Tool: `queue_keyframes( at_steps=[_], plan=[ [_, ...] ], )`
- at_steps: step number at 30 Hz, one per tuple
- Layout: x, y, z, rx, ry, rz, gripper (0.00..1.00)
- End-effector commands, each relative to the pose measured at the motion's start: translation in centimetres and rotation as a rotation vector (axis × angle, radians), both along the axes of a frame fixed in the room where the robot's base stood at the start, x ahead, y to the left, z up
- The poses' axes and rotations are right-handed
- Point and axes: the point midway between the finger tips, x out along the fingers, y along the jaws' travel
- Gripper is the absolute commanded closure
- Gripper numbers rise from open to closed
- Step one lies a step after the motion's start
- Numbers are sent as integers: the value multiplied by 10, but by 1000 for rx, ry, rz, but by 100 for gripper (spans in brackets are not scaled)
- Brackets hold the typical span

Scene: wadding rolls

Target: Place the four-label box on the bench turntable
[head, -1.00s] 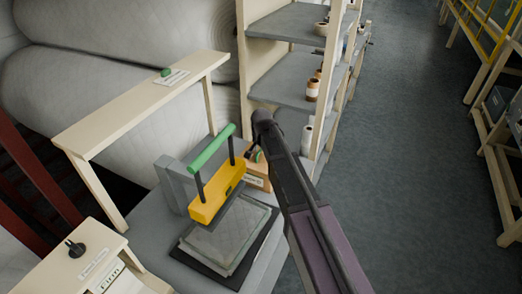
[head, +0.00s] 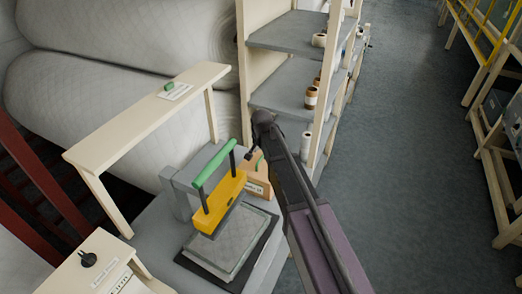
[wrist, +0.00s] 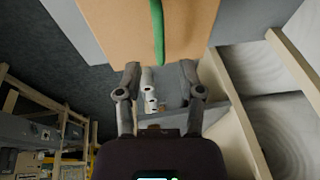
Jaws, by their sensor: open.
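A brown box (head: 258,184) with a white label on its front and a green strip on top stands on the grey bench (head: 152,240), behind and right of the yellow press. Its other faces are hidden. My gripper (head: 253,151) is at the box's top back side, partly hidden by my arm. In the wrist view, the box's brown surface (wrist: 205,25) and green strip lie just beyond the fingertips of my open gripper (wrist: 159,72). Nothing is between the fingers; I cannot tell whether they touch the box. I cannot make out a turntable.
The yellow press (head: 220,203) with a green handle stands over a square pad (head: 232,240), close left of the box. A cream raised shelf (head: 140,115) spans the back left. A rack (head: 290,90) with several spools stands behind my arm.

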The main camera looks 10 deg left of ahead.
Motion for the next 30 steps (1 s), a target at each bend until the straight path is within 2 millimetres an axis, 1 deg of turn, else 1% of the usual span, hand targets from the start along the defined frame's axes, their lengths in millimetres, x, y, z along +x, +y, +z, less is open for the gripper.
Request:
queue_keyframes(
  at_steps=[1,15,21,30],
  plan=[
    [-2,0,9,0,0,0,51],
    [-13,-2,48,0,0,0,51],
    [-16,-3,58,0,0,0,51],
    [-17,-3,61,0,0,0,51]
  ],
)
